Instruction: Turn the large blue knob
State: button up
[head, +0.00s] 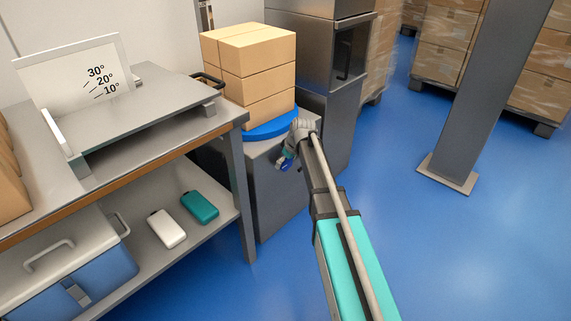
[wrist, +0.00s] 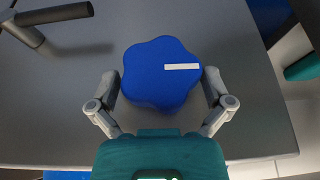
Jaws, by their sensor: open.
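The large blue knob (wrist: 157,82) is lobed and carries a white bar mark that points to the right in the wrist view. It sits on a grey panel (wrist: 60,120). My gripper (wrist: 161,80) is open, with one finger on each side of the knob. I cannot tell whether the fingers touch it. In the head view my gripper (head: 288,157) is at the grey cabinet (head: 277,200), below the blue round plate. A small blue patch shows by it there, but the arm and gripper hide most of that spot.
Cardboard boxes (head: 258,65) are stacked on the blue round plate (head: 272,128). A workbench (head: 160,120) stands at the left, with an angle sign (head: 70,75) on it. A dark bar handle (wrist: 50,15) shows in the wrist view.

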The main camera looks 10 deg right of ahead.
jog(key=c, duration=0.8)
jog(key=shift+o, duration=0.2)
jog(key=shift+s+h, duration=0.1)
jog(key=shift+h, duration=0.2)
jog(key=shift+s+a+f+t+h, duration=0.1)
jog(key=shift+t+h, duration=0.5)
jog(key=shift+a+f+n+t+h+b, duration=0.15)
jog(key=shift+n+t+h+b, duration=0.45)
jog(key=shift+t+h+b, duration=0.45)
jog(key=t+h+b, duration=0.2)
jog(key=h+b, duration=0.1)
jog(key=b, duration=0.1)
jog(key=shift+f+n+t+h, duration=0.1)
jog(key=shift+n+t+h, duration=0.15)
jog(key=shift+n, duration=0.15)
jog(key=shift+t+h+b, duration=0.6)
jog(key=shift+b, duration=0.5)
jog(key=shift+r+n, duration=0.2)
jog(key=shift+n, duration=0.1)
